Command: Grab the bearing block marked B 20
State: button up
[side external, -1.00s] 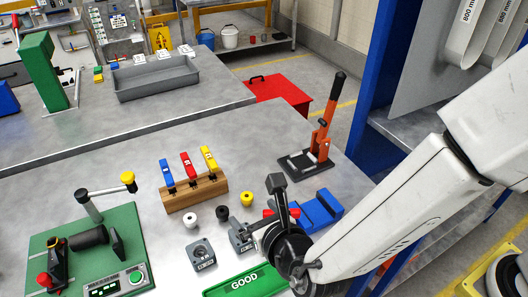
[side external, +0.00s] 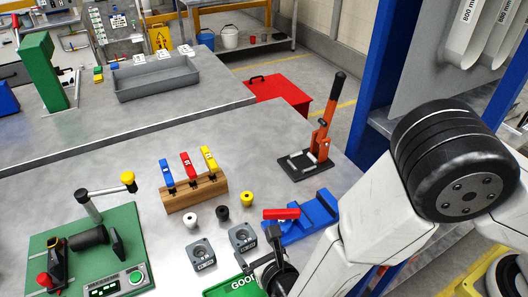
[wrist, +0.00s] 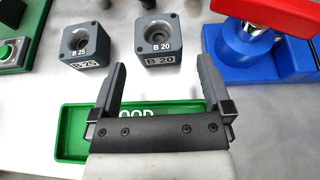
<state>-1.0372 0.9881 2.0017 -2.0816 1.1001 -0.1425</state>
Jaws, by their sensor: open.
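Two grey bearing blocks stand side by side on the bench. The right block (wrist: 157,40) reads B 20 on its top and front in the wrist view; it is also in the side external view (side external: 242,238). The left block (wrist: 85,46) reads B 25 on top, while its front label looks like B 20; it is also in the side view (side external: 201,254). My gripper (wrist: 161,65) is open and empty, its fingers pointing toward the right block, which shows between and beyond the tips. In the side view my gripper (side external: 273,240) is right of that block, apart from it.
A green tray (wrist: 72,146) marked GOOD lies under my gripper. A blue fixture (side external: 312,215) with a red bar (side external: 281,213) stands right of the blocks. White, black and yellow small round parts and a wooden holder (side external: 195,192) are behind them. A green machine base (side external: 120,250) is left.

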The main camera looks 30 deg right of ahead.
aim_at(240, 231)
jog(key=shift+x, duration=1.15)
jog(key=shift+r+x, duration=0.2)
jog(key=shift+x, duration=2.4)
jog(key=shift+a, duration=0.2)
grip_shut()
